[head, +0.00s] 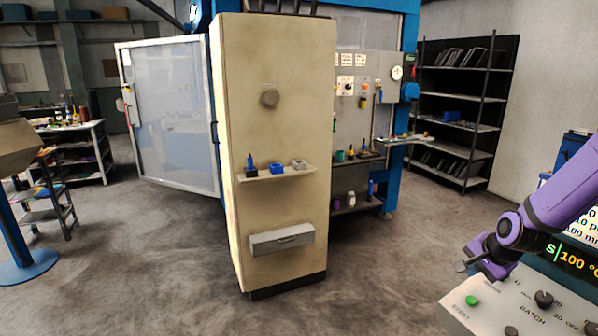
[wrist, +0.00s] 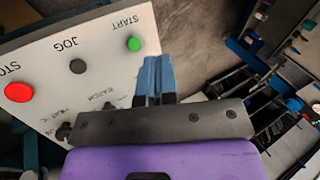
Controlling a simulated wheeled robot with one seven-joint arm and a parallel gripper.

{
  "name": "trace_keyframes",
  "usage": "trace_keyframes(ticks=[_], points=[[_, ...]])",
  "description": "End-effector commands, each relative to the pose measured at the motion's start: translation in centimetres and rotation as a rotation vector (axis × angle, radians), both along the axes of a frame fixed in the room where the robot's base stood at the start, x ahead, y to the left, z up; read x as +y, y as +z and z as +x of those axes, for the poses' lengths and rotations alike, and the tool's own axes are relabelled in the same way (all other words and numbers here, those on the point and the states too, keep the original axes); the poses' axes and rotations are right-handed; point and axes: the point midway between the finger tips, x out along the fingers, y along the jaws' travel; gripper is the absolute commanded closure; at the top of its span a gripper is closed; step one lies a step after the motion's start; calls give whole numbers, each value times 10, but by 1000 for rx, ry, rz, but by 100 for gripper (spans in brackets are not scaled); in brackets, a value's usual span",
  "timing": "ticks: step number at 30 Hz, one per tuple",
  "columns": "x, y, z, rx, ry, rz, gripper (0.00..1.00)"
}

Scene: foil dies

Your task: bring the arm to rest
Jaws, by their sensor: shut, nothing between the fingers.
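My gripper (wrist: 157,78) is shut and empty in the wrist view, its blue fingers together. In the head view my purple arm reaches in from the right edge, and my gripper (head: 462,266) hangs over the far left corner of a control panel (head: 459,301). In the wrist view the panel (wrist: 110,40) shows upside down, with a green START button (wrist: 134,43), a dark JOG button (wrist: 78,66) and a red STOP button (wrist: 18,92). The fingertips show near the panel's edge; I cannot tell whether they touch it.
A tall beige cabinet (head: 285,120) with a small shelf (head: 276,174) and a drawer (head: 281,239) stands mid-view. A glass-panelled door (head: 172,115) stands open behind it. A dark shelving rack (head: 460,127) stands back right. The floor (head: 390,270) between cabinet and panel is clear.

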Motion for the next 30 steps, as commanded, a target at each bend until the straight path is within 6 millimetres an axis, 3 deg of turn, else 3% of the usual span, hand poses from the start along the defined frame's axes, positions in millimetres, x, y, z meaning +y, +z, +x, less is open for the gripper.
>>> trace_keyframes(ticks=[14, 23, 30], points=[[47, 117, -56, 85, 344, -351, 100], [80, 186, -113, 91, 526, -486, 100], [103, 231, -170, 63, 672, -546, 100]])
